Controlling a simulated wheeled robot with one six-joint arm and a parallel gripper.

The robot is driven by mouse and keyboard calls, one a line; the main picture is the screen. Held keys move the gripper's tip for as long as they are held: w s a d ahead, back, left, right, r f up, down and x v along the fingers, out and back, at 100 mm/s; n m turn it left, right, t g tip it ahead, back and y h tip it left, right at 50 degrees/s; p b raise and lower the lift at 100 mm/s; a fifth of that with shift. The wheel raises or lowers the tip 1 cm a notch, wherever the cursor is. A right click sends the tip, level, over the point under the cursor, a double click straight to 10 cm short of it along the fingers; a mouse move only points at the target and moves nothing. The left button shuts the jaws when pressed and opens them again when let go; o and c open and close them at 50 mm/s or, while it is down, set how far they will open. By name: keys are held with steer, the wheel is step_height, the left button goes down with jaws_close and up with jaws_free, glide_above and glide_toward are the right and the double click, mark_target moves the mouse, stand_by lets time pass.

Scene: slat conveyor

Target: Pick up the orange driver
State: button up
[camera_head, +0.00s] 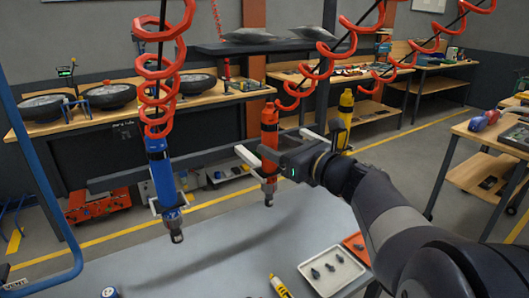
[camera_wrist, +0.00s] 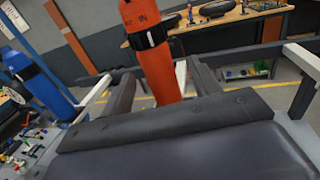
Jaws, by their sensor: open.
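The orange driver (camera_head: 269,140) hangs upright from a red coiled hose over the grey table, between a blue driver (camera_head: 163,180) on its left and a yellow driver (camera_head: 345,115) on its right. My gripper (camera_head: 258,152) is open at the orange driver, with its fingers reaching to either side of it. In the wrist view the orange driver (camera_wrist: 150,60) stands between the open fingers, with a black band near its upper part. Its lower end is hidden there by my gripper's body. The blue driver (camera_wrist: 38,85) shows at the left of the wrist view.
A white tray (camera_head: 310,288) with small dark parts and a yellow tool (camera_head: 280,287) lie on the grey table (camera_head: 225,250) below. Red coiled hoses (camera_head: 160,90) hang above. A blue frame post (camera_head: 40,165) stands at the left.

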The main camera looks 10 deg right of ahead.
mark_target(264, 136)
steer(key=x, duration=0.3)
steer(key=p+x, duration=0.1)
steer(key=shift+w+a+r, duration=0.15)
steer(key=shift+a+r, duration=0.05)
steer(key=shift+r, duration=0.2)
steer(key=shift+w+a, duration=0.2)
steer(key=shift+w, duration=0.2)
jaws_close()
